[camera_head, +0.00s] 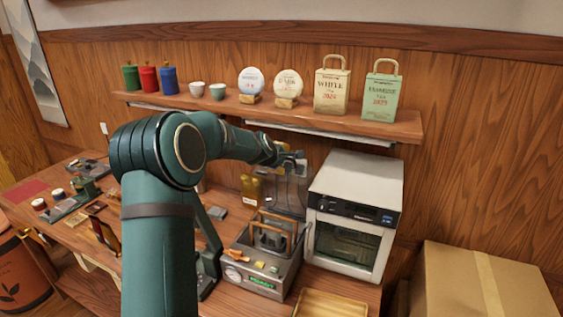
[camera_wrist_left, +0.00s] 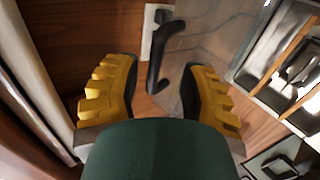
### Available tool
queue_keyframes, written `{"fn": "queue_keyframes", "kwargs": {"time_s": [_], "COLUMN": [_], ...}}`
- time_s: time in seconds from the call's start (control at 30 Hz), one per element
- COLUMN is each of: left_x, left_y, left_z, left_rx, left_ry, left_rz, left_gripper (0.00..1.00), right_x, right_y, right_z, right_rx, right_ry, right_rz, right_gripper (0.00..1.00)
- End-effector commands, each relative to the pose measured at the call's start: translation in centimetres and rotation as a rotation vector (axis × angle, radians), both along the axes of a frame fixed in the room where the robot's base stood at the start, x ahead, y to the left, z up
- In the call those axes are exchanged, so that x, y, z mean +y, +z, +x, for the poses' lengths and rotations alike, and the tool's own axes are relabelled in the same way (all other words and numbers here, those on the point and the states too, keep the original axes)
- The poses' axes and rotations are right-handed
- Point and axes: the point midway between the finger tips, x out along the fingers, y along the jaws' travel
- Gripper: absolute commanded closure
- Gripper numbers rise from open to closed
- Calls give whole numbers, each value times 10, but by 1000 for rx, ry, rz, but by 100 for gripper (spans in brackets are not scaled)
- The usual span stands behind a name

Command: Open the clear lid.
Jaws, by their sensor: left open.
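The clear lid (camera_head: 284,192) stands raised at the back of a grey metal machine (camera_head: 286,276), beside the white oven. In the left wrist view the lid (camera_wrist_left: 215,45) is a see-through panel with a black curved handle (camera_wrist_left: 158,62). My left gripper (camera_head: 292,160) is at the top of the lid. In the left wrist view its yellow-backed fingers (camera_wrist_left: 160,82) are open, with the handle showing in the gap between them. I cannot tell whether either finger touches the handle. My right gripper is in neither view.
A white oven (camera_head: 355,200) stands close to the machine's right. A wooden shelf (camera_head: 230,105) with tins, cups and tea packages runs above. A wooden tray (camera_head: 330,304) lies in front, and a cardboard box (camera_head: 450,285) stands at the right.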

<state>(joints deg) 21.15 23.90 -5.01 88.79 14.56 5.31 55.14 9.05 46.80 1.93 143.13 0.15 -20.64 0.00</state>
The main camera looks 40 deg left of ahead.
Motion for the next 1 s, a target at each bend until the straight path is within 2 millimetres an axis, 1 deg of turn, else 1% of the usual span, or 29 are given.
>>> {"fn": "queue_keyframes", "kwargs": {"time_s": [0.2,0.37,0.47,0.8,0.9,1.0], "left_x": [-1,-2,-4,-19,-21,-23], "left_y": [-3,0,7,47,55,61], "left_z": [0,-5,-15,-67,-81,-88], "left_rx": [6,7,6,2,3,3], "left_ry": [-2,-2,-2,-4,-3,-4], "left_rz": [-3,-3,-3,-1,-2,0], "left_gripper": [59,59,59,59,59,59], "right_x": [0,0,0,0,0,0], "right_y": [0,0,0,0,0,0], "right_z": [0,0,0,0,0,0], "right_rx": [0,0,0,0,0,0], "right_ry": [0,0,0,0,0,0], "right_rz": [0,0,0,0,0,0], "right_gripper": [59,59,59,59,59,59]}}
